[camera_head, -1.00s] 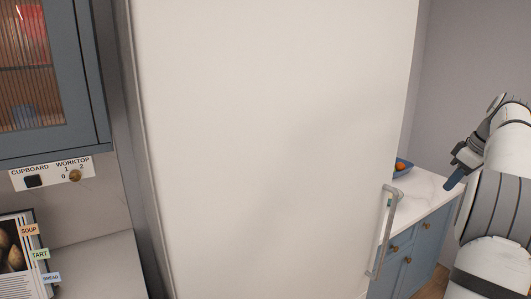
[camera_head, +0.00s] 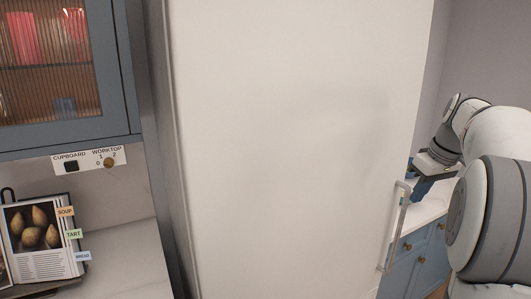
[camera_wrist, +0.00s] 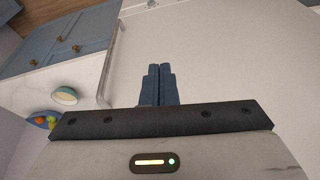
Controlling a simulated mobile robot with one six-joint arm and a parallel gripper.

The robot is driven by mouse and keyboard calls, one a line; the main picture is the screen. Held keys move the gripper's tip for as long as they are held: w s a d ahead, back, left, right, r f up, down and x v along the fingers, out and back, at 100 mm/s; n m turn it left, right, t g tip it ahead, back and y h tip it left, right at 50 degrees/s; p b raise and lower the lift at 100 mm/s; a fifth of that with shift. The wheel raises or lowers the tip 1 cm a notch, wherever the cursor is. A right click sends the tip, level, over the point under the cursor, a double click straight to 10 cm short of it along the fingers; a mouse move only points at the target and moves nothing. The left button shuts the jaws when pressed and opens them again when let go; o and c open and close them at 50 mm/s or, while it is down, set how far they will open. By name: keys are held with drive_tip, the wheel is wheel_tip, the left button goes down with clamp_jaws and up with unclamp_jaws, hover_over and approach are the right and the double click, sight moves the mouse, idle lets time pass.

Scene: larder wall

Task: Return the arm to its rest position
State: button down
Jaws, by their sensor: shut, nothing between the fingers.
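My gripper (camera_head: 420,187) is at the right of the head view, at the end of my white arm, in front of the worktop beside the tall white door. In the wrist view my gripper (camera_wrist: 158,72) shows two blue fingers pressed together with nothing between them. The fingers point toward the plain white door (camera_wrist: 220,50), and a gap to it cannot be judged. The door's metal handle (camera_head: 393,228) is just below and left of my gripper in the head view. The handle (camera_wrist: 110,65) is left of the fingers in the wrist view.
Blue drawers (camera_head: 418,258) stand under a white worktop (camera_wrist: 30,88) that holds a blue bowl (camera_wrist: 42,121) of fruit and a small round green-rimmed item (camera_wrist: 65,96). At left are a glazed cupboard (camera_head: 60,65), a switch plate (camera_head: 88,159) and an open cookbook (camera_head: 40,240).

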drive_tip(key=s+a+f+m, duration=0.1)
drive_tip(key=s+a+f, duration=0.3)
drive_tip(key=a, duration=0.5)
drive_tip(key=s+a+f+m, duration=0.1)
drive_tip(key=s+a, duration=0.4)
drive_tip(key=a, duration=0.4)
drive_tip(key=s+a+f+h, duration=0.1)
drive_tip(key=s+a+f, duration=0.6)
drive_tip(key=s, duration=0.5)
wheel_tip(320, 180, down, 2)
drive_tip(key=shift+a+f+m, duration=0.2)
drive_tip(key=shift+m, duration=0.2)
